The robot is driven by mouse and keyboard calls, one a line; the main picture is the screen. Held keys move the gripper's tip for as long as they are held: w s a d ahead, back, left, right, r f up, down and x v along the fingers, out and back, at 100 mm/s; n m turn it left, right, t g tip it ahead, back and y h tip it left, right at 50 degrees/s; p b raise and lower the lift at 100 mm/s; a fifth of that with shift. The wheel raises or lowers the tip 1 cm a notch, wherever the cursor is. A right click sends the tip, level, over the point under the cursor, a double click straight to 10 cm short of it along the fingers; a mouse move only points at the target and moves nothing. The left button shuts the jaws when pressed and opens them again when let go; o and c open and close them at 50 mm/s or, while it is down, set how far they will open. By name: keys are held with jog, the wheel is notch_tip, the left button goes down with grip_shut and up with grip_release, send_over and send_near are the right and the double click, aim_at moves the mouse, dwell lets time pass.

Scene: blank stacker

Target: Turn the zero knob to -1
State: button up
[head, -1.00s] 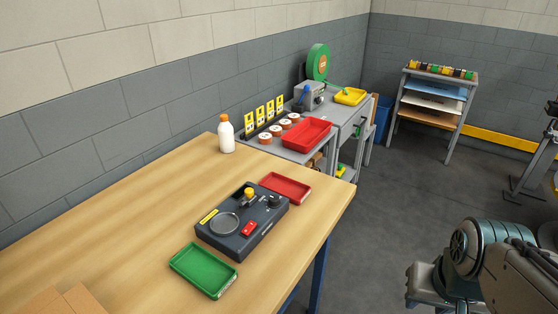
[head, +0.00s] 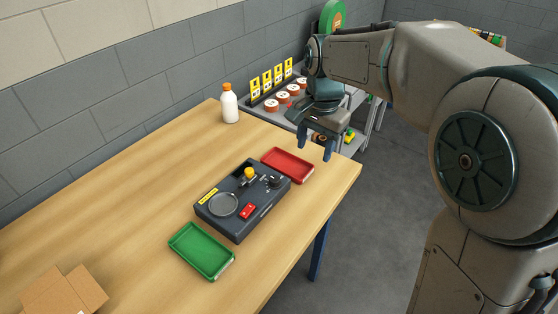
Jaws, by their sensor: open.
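A dark grey device box (head: 243,228) sits on the wooden table between the green and red trays. It carries a round plate (head: 223,205), a yellow knob on a post (head: 250,174), a red switch (head: 248,211) and a small black knob (head: 274,181) at its right rear corner. The black knob has white marks around it, too small to read, so I cannot tell its setting. My gripper (head: 315,154) is open and empty, pointing down above the far right part of the table, beyond the red tray and apart from the box.
A green tray (head: 203,252) and a red tray (head: 287,165) flank the box. A white bottle with an orange cap (head: 229,104) stands at the back, and an open cardboard box (head: 62,293) at the front left. The wooden table (head: 130,205) is bare on the left.

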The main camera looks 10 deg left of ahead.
jog(key=m+p, duration=0.1)
send_over(275, 178)
notch_tip(275, 178, down, 14)
jog(key=shift+f+p, duration=0.2)
jog(key=shift+p, duration=0.5)
jog(key=c, duration=1)
